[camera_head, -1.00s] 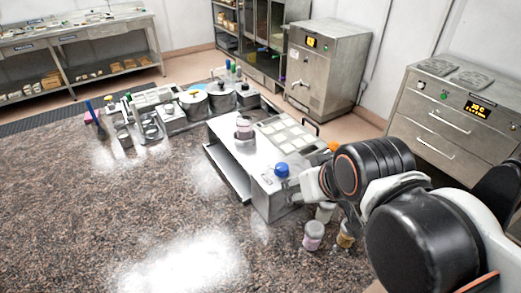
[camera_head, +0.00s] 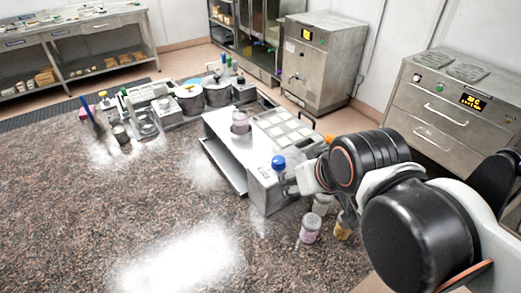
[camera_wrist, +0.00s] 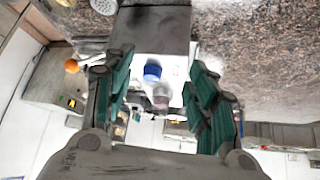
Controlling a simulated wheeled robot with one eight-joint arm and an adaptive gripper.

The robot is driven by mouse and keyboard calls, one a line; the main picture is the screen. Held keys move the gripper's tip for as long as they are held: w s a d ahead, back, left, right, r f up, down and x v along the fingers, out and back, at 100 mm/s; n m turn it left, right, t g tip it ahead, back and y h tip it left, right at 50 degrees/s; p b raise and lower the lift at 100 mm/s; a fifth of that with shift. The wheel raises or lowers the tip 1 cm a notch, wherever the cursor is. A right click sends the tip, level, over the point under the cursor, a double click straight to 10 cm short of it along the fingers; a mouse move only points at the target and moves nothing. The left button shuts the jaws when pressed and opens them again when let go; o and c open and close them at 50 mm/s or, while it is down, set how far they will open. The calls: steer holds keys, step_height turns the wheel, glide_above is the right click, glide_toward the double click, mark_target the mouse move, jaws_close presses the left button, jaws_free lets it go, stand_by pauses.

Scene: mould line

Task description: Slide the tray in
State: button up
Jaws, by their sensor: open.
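A flat metal tray (camera_head: 225,168) sticks out of the left side of a low steel unit (camera_head: 268,196) on the speckled counter. A blue round cap or knob (camera_head: 278,162) and a pinkish jar (camera_head: 241,122) stand on top of the unit. My gripper (camera_wrist: 160,62) is open, with its green-padded fingers apart around the view of the blue cap (camera_wrist: 152,72). In the head view it is at the unit's right front end, largely hidden by my wrist. The wrist view does not clearly show the tray or whether the fingers touch anything.
Small jars (camera_head: 311,229) stand on the counter below my wrist. A white compartmented tray (camera_head: 283,132) lies behind the unit's top. Pots (camera_head: 189,98) and tools crowd the far left. The counter's front left (camera_head: 110,210) is clear.

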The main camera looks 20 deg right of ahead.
steer(key=shift+w+r, duration=0.1)
steer(key=shift+r, duration=0.05)
steer(key=c, duration=0.5)
steer(key=w+d+r+n+g+p, duration=0.1)
steer(key=w+d+r+g+p, duration=0.15)
steer(key=w+r, duration=0.7)
steer(key=n+g+h+p, duration=0.2)
steer(key=n+g+p, duration=0.15)
steer(key=p, duration=0.45)
glide_above(309, 118)
steer(key=a, duration=0.2)
steer(key=s+a+x, duration=0.1)
steer(key=a+x, duration=0.1)
steer(key=x, duration=0.9)
steer(key=shift+m+g, duration=0.3)
steer(key=shift+m, duration=0.15)
steer(key=f, duration=0.4)
steer(key=d+f+b, duration=0.1)
steer(key=f, duration=0.4)
steer(key=d+f, duration=0.1)
steer(key=f, duration=0.3)
steer(key=shift+s+d+f+b, duration=0.1)
steer(key=shift+f+b, duration=0.2)
steer(key=shift+b, duration=0.05)
jaws_close()
